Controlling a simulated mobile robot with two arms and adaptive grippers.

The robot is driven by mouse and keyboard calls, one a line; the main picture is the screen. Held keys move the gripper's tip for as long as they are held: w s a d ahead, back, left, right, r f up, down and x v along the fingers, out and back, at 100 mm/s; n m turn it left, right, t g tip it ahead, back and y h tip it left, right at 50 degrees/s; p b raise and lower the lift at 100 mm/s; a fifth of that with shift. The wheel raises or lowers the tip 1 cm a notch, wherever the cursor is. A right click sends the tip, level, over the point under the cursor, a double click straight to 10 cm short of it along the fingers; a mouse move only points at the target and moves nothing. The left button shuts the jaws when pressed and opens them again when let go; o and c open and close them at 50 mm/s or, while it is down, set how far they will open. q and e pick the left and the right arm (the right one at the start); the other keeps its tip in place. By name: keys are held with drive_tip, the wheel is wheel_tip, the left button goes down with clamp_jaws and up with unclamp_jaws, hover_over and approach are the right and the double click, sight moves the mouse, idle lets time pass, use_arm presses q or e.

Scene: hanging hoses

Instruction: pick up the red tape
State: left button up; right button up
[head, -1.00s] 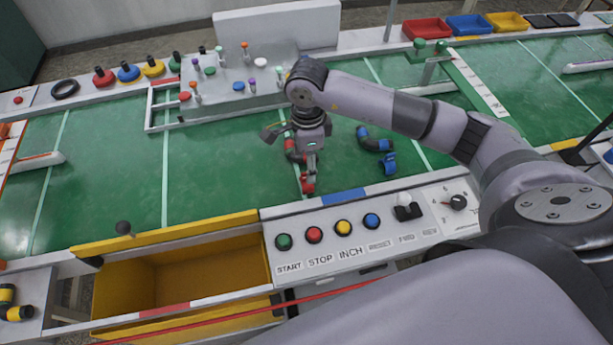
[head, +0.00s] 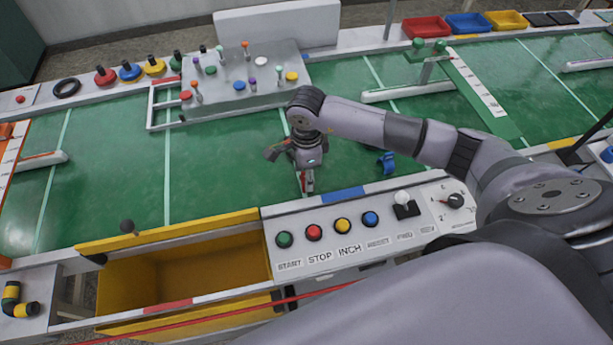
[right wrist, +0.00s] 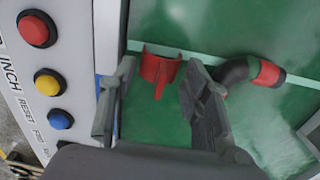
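The red tape is a small curved red piece (right wrist: 160,71) on the green surface, seen in the right wrist view between my right gripper's fingertips. My right gripper (right wrist: 160,88) is open, with a finger on either side of the piece and visible gaps. In the head view, my right gripper (head: 307,180) points down at the green surface, just beyond the button panel, and mostly hides the red piece. A black hose with a red end band (right wrist: 268,73) lies to the right in the wrist view. My left gripper is not in view.
A blue piece (head: 386,162) lies right of my gripper, partly near my arm. The button panel (head: 330,262) and yellow bin (head: 180,238) line the near edge. A grey box with several pegs (head: 240,85) stands behind.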

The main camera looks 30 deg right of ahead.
drive_tip(key=c, duration=0.3)
drive_tip(key=shift+r, duration=0.1)
drive_tip(key=shift+r, duration=0.2)
drive_tip(key=shift+r+b, duration=1.05)
drive_tip(key=shift+r, duration=8.65)
drive_tip(key=shift+o, duration=0.8)
drive_tip(key=c, duration=0.6)
